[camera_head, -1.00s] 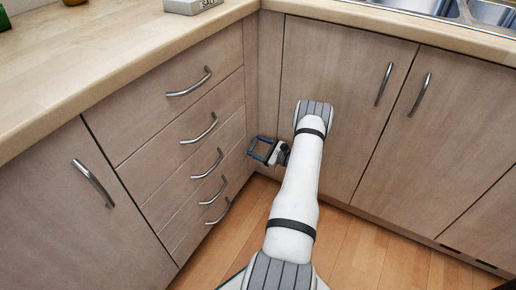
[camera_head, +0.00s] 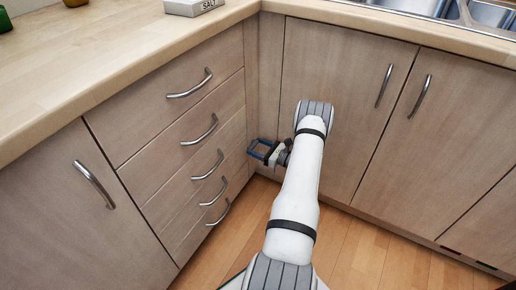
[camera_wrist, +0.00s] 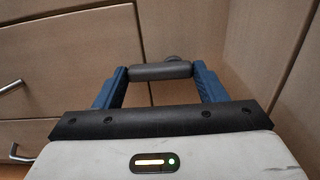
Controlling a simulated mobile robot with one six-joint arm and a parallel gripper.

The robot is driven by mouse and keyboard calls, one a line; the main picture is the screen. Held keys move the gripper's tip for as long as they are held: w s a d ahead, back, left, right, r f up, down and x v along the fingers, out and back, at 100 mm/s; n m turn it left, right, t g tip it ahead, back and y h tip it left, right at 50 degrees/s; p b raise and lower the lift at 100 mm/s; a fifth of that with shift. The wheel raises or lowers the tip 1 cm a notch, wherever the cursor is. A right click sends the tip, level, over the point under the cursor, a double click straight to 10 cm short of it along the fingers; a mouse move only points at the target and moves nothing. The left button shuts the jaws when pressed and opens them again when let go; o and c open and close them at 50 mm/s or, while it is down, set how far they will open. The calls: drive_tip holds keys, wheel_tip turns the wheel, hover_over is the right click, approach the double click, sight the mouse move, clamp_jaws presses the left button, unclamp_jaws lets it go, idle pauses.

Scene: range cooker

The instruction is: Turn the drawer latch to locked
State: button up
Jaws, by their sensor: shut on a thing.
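The drawer latch (camera_wrist: 160,71) shows in the wrist view as a dark grey bar lying across the picture between two blue fingers, with a small round grey part just behind it, right of its middle. My gripper (camera_wrist: 161,75) is shut on this bar, one fingertip at each end. In the head view my gripper (camera_head: 257,149) is low in the cabinet corner, at the right end of the drawer stack (camera_head: 180,140). The latch is too small to make out there. I see no mark that tells locked from unlocked.
A cupboard door (camera_head: 335,75) stands close behind my arm on the right. The worktop (camera_head: 110,50) overhangs above. The wooden floor (camera_head: 345,250) is clear.

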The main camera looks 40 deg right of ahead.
drive_tip(key=o, duration=1)
drive_tip(key=p+v, duration=0.2)
drive_tip(key=v, duration=0.6)
drive_tip(key=shift+a, duration=0.1)
